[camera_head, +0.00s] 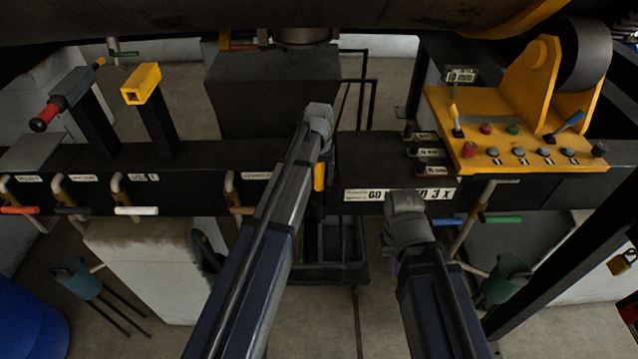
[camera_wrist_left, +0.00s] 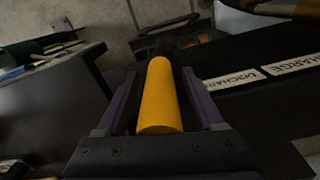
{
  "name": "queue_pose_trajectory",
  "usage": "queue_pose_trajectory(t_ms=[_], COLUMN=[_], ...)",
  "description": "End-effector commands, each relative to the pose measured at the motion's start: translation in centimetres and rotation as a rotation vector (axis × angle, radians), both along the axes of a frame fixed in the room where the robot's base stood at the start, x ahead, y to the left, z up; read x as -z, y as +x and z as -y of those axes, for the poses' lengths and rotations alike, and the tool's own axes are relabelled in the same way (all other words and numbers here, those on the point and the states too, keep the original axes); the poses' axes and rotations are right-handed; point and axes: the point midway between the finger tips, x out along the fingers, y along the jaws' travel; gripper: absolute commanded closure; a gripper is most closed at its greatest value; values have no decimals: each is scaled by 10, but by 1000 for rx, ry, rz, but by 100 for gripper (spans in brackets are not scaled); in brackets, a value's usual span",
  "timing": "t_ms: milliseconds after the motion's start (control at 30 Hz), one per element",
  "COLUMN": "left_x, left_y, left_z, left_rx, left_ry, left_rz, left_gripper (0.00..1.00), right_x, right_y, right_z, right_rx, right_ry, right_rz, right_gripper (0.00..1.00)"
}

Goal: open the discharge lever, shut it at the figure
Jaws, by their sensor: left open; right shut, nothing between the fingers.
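A yellow cylindrical handle (camera_wrist_left: 160,100), which I take for the discharge lever's grip, lies between the two fingers of my left gripper (camera_wrist_left: 160,78). The fingers stand open on either side of it, with a gap visible at each side. In the head view the yellow handle (camera_head: 319,177) shows just below the left gripper (camera_head: 318,125), at the dark beam. A label reading in part "DISCHAR" (camera_wrist_left: 234,79) is beside it in the left wrist view. My right gripper (camera_head: 405,208) is shut and empty, in front of the beam. A sign (camera_head: 400,194) ends in "3 X"; no gauge figure is readable.
Other levers hang along the beam: red (camera_head: 20,210), white (camera_head: 136,211), brown (camera_head: 242,210) and green (camera_head: 502,219). A yellow control panel (camera_head: 500,140) stands at right. A dark bin (camera_head: 325,272) is below. A blue drum (camera_head: 30,320) is at lower left.

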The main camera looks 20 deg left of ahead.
Motion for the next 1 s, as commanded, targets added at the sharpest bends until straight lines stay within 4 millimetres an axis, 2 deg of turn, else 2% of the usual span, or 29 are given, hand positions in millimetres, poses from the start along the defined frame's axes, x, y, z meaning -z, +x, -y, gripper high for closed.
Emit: queue_pose_trajectory(t_ms=[267, 867, 900, 1000], left_x=[1, 1, 1, 1], left_y=[0, 0, 0, 0], left_z=[0, 0, 0, 0], left_rx=[0, 0, 0, 0], left_ry=[0, 0, 0, 0], left_rz=[0, 0, 0, 0], left_gripper=[31, 97, 100, 100], right_x=[1, 1, 1, 1], right_y=[0, 0, 0, 0], right_z=[0, 0, 0, 0], right_rx=[-1, -1, -1, -1], right_ry=[0, 0, 0, 0], right_rz=[0, 0, 0, 0], right_gripper=[100, 100, 100, 100])
